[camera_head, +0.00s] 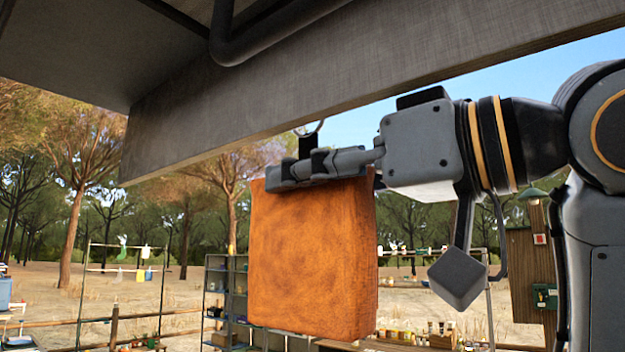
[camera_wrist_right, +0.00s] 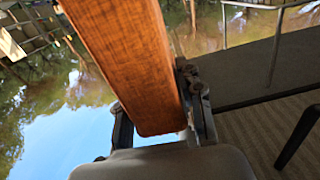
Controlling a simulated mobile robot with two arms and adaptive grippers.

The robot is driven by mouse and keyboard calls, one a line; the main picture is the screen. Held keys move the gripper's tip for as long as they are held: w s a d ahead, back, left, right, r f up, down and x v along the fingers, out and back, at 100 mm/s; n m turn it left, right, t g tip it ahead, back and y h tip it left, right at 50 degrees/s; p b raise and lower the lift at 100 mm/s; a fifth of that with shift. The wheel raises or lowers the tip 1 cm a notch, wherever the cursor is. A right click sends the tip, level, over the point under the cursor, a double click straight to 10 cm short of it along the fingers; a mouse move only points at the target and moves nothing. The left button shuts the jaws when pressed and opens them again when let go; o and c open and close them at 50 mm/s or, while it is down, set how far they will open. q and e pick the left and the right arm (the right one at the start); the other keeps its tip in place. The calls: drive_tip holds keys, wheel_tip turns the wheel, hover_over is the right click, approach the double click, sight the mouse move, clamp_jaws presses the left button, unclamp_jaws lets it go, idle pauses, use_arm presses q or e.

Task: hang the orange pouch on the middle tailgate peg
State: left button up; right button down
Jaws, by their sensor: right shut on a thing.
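The orange pouch (camera_head: 312,260) hangs upright in the middle of the head view, below the tailgate (camera_head: 330,80). My right gripper (camera_head: 300,170) is shut on its top edge. A thin ring or loop (camera_head: 318,126) shows just above the fingers, close under the tailgate's lower edge; I cannot tell whether it touches anything. In the right wrist view the pouch (camera_wrist_right: 125,60) runs between the two fingers (camera_wrist_right: 160,125). I cannot make out the middle peg in either view. My left gripper is not in view.
A dark bent bar (camera_head: 270,38) runs under the tailgate at the top. The tailgate panel (camera_wrist_right: 275,130) fills the right of the wrist view. Shelves (camera_head: 225,285), a hut (camera_head: 530,255) and trees stand farther off. Open air surrounds the pouch's lower part.

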idle(0.3)
drive_tip(key=c, duration=0.8)
unclamp_jaws()
drive_tip(key=v, duration=1.2)
